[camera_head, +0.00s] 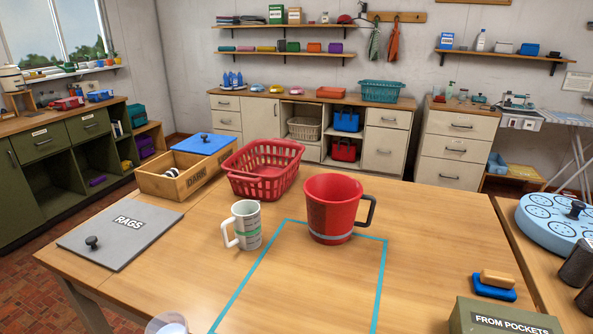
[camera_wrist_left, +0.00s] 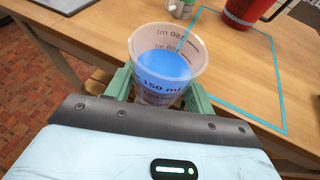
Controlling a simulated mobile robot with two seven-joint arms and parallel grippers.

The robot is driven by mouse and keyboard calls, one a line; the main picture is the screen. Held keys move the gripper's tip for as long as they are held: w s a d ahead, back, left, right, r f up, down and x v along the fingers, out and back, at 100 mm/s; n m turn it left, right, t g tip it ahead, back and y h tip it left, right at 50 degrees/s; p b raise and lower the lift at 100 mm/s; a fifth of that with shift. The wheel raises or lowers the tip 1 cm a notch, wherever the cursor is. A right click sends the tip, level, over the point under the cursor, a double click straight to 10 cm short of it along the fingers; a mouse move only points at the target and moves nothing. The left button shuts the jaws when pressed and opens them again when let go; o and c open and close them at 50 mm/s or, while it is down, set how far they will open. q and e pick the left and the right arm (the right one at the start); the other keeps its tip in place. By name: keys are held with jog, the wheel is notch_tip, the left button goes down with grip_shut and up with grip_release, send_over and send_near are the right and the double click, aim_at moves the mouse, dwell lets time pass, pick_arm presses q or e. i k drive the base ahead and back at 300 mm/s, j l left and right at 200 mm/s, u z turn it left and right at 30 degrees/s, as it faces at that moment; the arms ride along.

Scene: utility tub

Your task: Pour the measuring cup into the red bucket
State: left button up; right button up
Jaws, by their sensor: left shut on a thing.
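The clear measuring cup (camera_wrist_left: 165,70) holds blue liquid and has dark volume marks, including 150 ml. My left gripper (camera_wrist_left: 160,92) is shut on it, with a green finger on each side. The cup looks roughly upright. In the head view only its top (camera_head: 166,325) shows at the bottom edge, and the gripper is out of frame. The red bucket (camera_head: 330,212), with a dark side handle, stands upright on the table at the far end of the teal tape outline. Part of it shows at the top of the left wrist view (camera_wrist_left: 246,12). My right gripper is not in view.
A white mug (camera_head: 249,228) stands left of the bucket. A red basket (camera_head: 265,185) and a wooden box (camera_head: 180,184) are behind. A grey RAGS lid (camera_head: 120,238) lies left. A green box (camera_head: 500,318) and blue sponge holder (camera_head: 494,290) are front right. The taped area is clear.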

aim_at(332, 199)
jog(key=z, duration=2)
jog(key=k+j, duration=0.1)
jog(key=j, duration=1.8)
jog(key=k, duration=0.05)
